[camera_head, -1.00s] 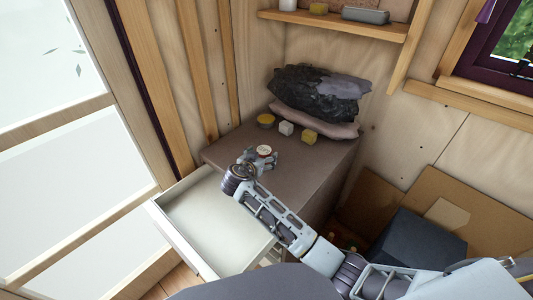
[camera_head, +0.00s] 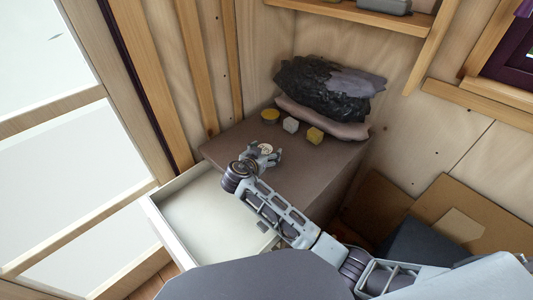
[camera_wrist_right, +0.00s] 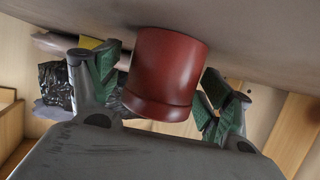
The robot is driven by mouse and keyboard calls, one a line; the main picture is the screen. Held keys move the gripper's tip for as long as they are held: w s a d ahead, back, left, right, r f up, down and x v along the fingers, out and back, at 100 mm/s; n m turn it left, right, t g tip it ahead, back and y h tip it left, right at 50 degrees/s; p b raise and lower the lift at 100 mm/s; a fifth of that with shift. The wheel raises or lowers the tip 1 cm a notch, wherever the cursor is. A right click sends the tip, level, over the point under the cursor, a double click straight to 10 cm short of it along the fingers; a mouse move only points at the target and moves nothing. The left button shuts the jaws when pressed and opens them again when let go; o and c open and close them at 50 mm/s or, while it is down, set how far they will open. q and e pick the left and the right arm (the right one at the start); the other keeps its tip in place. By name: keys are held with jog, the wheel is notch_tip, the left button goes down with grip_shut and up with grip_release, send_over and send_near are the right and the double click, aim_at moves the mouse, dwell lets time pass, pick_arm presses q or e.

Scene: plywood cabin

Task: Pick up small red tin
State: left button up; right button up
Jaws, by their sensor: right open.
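The small red tin (camera_wrist_right: 165,75) stands on the brown cabinet top, and its dark red side fills the middle of the right wrist view. In the head view its pale round lid (camera_head: 266,148) shows near the cabinet's front left, with its side mostly hidden by my gripper. My right gripper (camera_head: 264,158) is open, with one finger on either side of the tin. My left gripper is not in view.
The cabinet top (camera_head: 310,165) holds a yellow-topped tin (camera_head: 270,116), a pale block (camera_head: 290,125) and a yellow block (camera_head: 314,135) behind the red tin. A dark crumpled bag (camera_head: 320,88) lies at the back. An open white drawer (camera_head: 200,215) juts out below.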

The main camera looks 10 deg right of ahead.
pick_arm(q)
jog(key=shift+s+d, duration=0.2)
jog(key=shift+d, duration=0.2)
pick_arm(e)
jog(key=shift+c, duration=0.4)
